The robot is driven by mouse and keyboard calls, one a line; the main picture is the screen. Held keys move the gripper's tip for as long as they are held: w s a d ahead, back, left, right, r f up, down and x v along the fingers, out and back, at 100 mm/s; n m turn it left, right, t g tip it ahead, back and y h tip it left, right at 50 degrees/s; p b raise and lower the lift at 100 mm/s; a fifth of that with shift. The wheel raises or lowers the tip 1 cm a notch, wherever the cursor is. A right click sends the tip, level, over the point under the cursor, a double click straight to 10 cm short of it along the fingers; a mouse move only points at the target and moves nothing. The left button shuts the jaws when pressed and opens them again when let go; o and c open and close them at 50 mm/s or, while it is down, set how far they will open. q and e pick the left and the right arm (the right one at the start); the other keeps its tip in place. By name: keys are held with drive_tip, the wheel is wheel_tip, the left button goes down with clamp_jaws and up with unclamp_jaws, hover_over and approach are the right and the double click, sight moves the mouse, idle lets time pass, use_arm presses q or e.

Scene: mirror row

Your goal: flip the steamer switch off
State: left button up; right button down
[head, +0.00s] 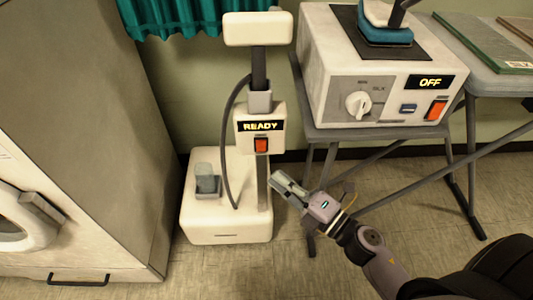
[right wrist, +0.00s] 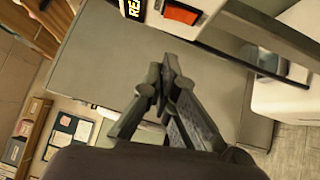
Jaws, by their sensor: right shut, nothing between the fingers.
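The steamer (head: 228,195) stands on the floor in the middle, a white base with a grey pole and a white head on top. Its panel shows READY in lit letters. Its orange-red switch (head: 261,145) sits below that display; the switch also shows at the top of the right wrist view (right wrist: 181,13). My right gripper (head: 277,177) is shut and empty, a little below and right of the switch and apart from it. In the right wrist view its fingertips (right wrist: 169,68) meet below the switch. My left gripper is not in view.
A white iron station (head: 325,85) reading OFF, with its own red switch (head: 436,110), stands on a grey stand at right. A folding board (head: 490,75) is beyond it. A large pale washer-like cabinet (head: 100,120) fills the left. Floor is clear in front of the steamer.

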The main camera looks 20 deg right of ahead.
sight(261, 146)
drive_tip(key=w, duration=0.5)
drive_tip(key=w+a, duration=0.1)
drive_tip(key=w, duration=0.1)
drive_tip(key=shift+w+r, duration=0.4)
drive_tip(key=shift+p, duration=0.35)
